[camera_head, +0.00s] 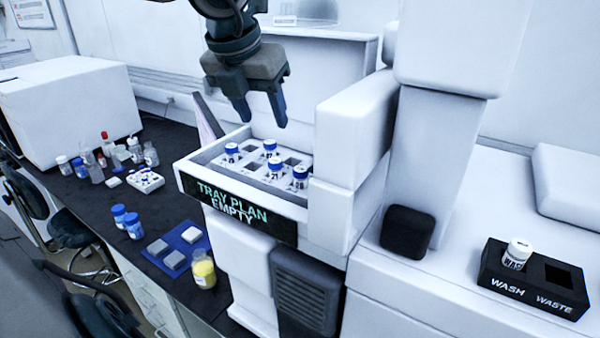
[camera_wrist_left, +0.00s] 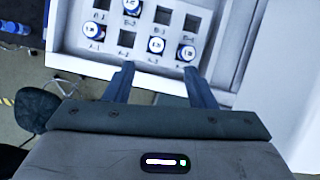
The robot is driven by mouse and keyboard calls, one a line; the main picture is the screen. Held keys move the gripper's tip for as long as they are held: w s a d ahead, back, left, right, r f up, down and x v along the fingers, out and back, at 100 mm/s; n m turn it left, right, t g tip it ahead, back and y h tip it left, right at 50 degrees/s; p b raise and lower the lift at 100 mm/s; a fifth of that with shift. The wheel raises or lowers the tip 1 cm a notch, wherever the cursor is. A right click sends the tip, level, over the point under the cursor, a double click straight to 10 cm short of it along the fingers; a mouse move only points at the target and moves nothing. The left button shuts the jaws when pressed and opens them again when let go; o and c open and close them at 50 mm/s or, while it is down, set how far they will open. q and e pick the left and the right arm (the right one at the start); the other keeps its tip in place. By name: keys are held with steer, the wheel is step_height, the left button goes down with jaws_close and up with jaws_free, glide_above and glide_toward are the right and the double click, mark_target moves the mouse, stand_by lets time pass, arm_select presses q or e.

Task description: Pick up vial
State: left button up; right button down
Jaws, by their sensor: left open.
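Several white vials with blue caps stand upright in the sockets of a white tray (camera_head: 186,166). One vial (camera_head: 232,152) is at the left, another (camera_head: 270,148) towards the back, one (camera_head: 275,168) in the middle and one (camera_head: 299,177) at the right. My left gripper (camera_head: 262,112) is open and empty above the tray, pointing down. In the left wrist view my left gripper (camera_wrist_left: 160,70) has its fingers spread, with a capped vial (camera_wrist_left: 155,47) just beyond the gap and another (camera_wrist_left: 186,53) beside it. My right gripper is not in view.
White instrument housing (camera_head: 350,140) rises close to the tray's right side. A black wash and waste block (camera_head: 530,280) holds a white-capped vial (camera_head: 517,252). The dark bench at left carries bottles, a small white rack (camera_head: 146,181) and a blue mat (camera_head: 187,236).

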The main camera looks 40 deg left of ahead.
mark_target(275, 160)
arm_select(q)
steer(key=x, duration=0.3)
steer(key=b+x, duration=0.1)
steer(key=x, duration=0.1)
steer(key=shift+s+a+f, duration=0.15)
steer(key=shift+s+a, duration=0.1)
steer(key=shift+a, duration=0.15)
steer(key=shift+w+f, duration=0.2)
steer(key=shift+f, duration=0.1)
steer(key=shift+w+d+f+p, duration=0.15)
steer(key=shift+f+p, duration=0.35)
steer(key=shift+p, duration=0.1)
steer(key=p+x, duration=0.1)
steer(key=x, duration=0.2)
steer(key=shift+f, duration=0.1)
steer(key=shift+w+f, duration=0.25)
steer(key=shift+f, duration=0.15)
steer(key=shift+s, duration=0.1)
